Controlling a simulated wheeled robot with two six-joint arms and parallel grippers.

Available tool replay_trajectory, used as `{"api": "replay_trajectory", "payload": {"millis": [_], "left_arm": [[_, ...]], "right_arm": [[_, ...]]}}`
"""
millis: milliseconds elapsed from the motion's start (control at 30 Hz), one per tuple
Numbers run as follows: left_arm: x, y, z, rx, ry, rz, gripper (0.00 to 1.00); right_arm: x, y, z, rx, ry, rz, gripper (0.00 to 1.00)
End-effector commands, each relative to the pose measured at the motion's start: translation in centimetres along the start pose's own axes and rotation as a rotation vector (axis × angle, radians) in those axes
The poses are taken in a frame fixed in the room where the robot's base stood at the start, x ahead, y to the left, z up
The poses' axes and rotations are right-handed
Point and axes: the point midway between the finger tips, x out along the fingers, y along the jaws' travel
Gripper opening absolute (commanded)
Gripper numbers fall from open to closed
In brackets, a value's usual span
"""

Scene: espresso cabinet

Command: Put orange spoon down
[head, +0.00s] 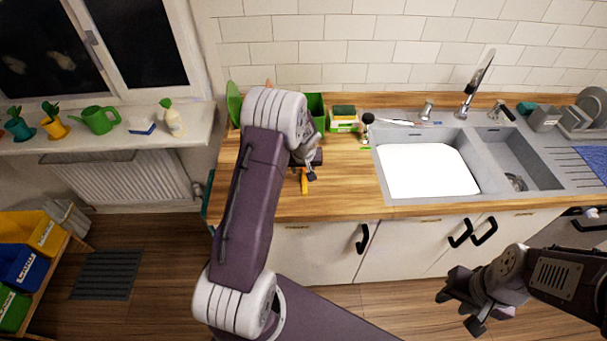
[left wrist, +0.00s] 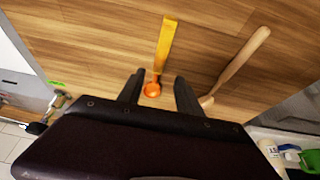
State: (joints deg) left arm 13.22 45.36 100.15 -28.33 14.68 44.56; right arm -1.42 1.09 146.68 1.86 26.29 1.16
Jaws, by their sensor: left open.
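The orange spoon (left wrist: 165,48) lies on the wooden counter in the left wrist view, its round bowl toward my gripper and its handle pointing away. It also shows as a small orange strip (head: 304,182) below my left gripper in the head view. My left gripper (left wrist: 158,92) is open, its fingers on either side of the spoon's bowl and apart from it. In the head view my left gripper (head: 306,165) is over the counter, partly hidden by my arm. My right gripper (head: 457,308) is open and empty, out in front of the cabinets.
A wooden utensil (left wrist: 238,62) lies to the right of the spoon in the left wrist view. Bare counter (head: 345,190) lies between.

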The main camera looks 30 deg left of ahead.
Motion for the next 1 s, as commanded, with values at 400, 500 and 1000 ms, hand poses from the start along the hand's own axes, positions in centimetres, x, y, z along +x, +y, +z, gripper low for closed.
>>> {"api": "replay_trajectory", "payload": {"millis": [400,500,1000], "left_arm": [[5.0,0.4,-0.1,0.0,-0.001,0.0,0.42],[5.0,0.4,-0.1,0.0,0.0,0.0,0.42],[4.9,0.4,-0.1,0.0,0.0,0.0,0.0]], "right_arm": [[-1.4,0.0,-0.1,0.0,0.0,0.0,0.37],[-1.3,0.0,-0.1,0.0,0.0,0.0,0.37],[-1.3,0.0,-0.1,0.0,0.0,0.0,0.37]]}}
